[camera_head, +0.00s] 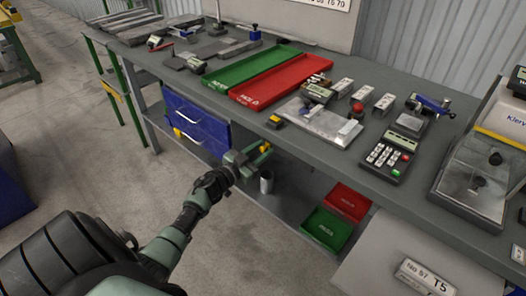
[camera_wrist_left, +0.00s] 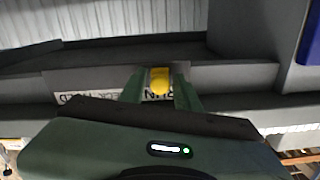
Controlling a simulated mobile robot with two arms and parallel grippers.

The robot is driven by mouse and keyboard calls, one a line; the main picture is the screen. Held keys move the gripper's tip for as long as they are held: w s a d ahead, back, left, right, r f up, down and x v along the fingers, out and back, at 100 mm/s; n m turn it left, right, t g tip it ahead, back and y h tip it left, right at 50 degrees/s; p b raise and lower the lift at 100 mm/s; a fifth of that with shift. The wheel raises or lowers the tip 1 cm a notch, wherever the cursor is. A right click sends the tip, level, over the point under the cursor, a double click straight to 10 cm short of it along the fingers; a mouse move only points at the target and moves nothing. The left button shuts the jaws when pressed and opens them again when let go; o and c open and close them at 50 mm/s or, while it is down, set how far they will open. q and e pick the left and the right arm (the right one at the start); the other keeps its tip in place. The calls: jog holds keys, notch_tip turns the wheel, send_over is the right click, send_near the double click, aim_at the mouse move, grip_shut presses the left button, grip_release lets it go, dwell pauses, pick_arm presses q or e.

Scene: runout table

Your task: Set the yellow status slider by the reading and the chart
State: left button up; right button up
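The yellow status slider (camera_wrist_left: 160,80) is at the table's front edge, between the two fingers of my left gripper (camera_wrist_left: 160,88) in the left wrist view. A pale label strip (camera_wrist_left: 75,98) with HOLD on it runs along that edge, partly hidden by the fingers. In the head view my left gripper (camera_head: 262,156) is at the front edge, with a bit of yellow showing at its tips. I cannot tell whether the fingers touch the slider. A small device with a display (camera_head: 317,92) stands on the table; its reading is too small to read. My right gripper is not in view.
Green (camera_head: 248,67) and red (camera_head: 282,79) trays lie on the table. A keypad terminal (camera_head: 388,157) and a metal plate (camera_head: 318,122) stand to the right. Blue drawers (camera_head: 195,125) hang below. A lower shelf holds a dark cup (camera_head: 266,183) and small red and green bins (camera_head: 327,228).

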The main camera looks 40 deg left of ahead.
pick_arm(q)
jog(key=shift+o, duration=0.2)
jog(key=s, duration=0.7)
jog(key=shift+s+a, duration=0.3)
jog(key=shift+s, duration=0.1)
jog(key=s+d+f+n+g+y, duration=0.1)
jog(key=s+d+f+g, duration=0.2)
jog(key=s+f, duration=0.55)
jog(key=s+d+f+n+g+y, duration=0.1)
jog(key=s+d+f+g, duration=0.15)
jog(key=f, duration=1.15)
jog(key=s+d+f+n+g+y, duration=0.1)
jog(key=s+d+f+g, duration=0.15)
jog(key=s+f, duration=0.6)
jog(key=s+d+f+g, duration=0.3)
jog(key=s+d+f, duration=0.1)
jog(key=s, duration=0.4)
jog(key=s+d+f+m+g+h, duration=0.1)
jog(key=s+d+f+g, duration=0.2)
jog(key=s+d+f, duration=0.2)
jog(key=s+d+f+g, duration=0.3)
jog(key=s+f, duration=0.5)
jog(key=s, duration=0.5)
jog(key=shift+d+m+h, duration=0.4)
jog(key=shift+d, duration=0.35)
